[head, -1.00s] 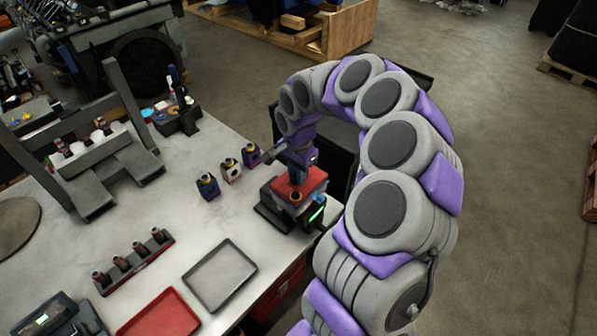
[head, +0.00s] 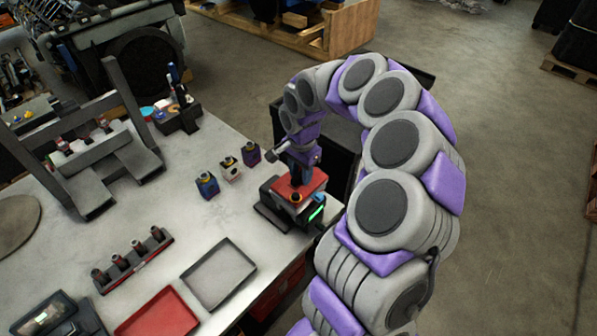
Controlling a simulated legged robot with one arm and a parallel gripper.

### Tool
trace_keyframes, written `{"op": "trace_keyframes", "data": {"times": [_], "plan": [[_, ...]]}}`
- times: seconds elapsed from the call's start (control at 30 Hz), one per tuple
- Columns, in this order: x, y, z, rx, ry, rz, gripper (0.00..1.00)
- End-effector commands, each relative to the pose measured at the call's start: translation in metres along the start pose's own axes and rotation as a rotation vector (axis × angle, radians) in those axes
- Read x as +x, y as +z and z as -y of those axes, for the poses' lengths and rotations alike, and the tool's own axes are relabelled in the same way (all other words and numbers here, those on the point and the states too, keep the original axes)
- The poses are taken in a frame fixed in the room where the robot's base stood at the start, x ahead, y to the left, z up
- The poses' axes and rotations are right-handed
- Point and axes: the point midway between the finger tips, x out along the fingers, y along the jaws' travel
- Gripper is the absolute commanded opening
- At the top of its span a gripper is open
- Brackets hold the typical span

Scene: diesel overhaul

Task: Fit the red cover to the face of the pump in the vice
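My gripper (head: 297,176) is small and dark at the end of my arm, pointing down over a black block with a red top (head: 312,186) near the table's right edge. Its fingers are too small to tell whether they are open, shut or holding anything. A small dark round part with an orange middle (head: 296,198) shows at the front of the red top. I cannot tell whether the red top is the cover, or which part is the vice. Three small pump-like units, blue (head: 207,186), white (head: 230,169) and purple (head: 250,154), stand in a row to the left.
A grey tray (head: 219,274) and a red tray (head: 158,318) lie at the front. A rack of several dark cylinders (head: 132,262) is left of them. A dark metal frame (head: 85,150) stands at the back left. The table's middle is clear.

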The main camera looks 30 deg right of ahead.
Motion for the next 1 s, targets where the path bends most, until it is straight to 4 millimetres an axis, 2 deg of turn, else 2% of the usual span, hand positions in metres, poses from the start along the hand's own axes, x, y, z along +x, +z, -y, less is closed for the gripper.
{"op": "trace_keyframes", "data": {"times": [0.1,0.33,0.47,0.57,1.0], "plan": [[0.000,0.003,0.001,0.000,0.001,0.000,0.48],[-0.001,0.004,0.002,-0.001,0.001,-0.001,0.48],[-0.010,0.003,0.002,-0.001,0.000,-0.001,0.48],[-0.026,0.002,0.002,0.000,-0.005,-0.001,0.48],[-0.122,-0.001,0.001,0.000,-0.001,0.002,0.48]]}}
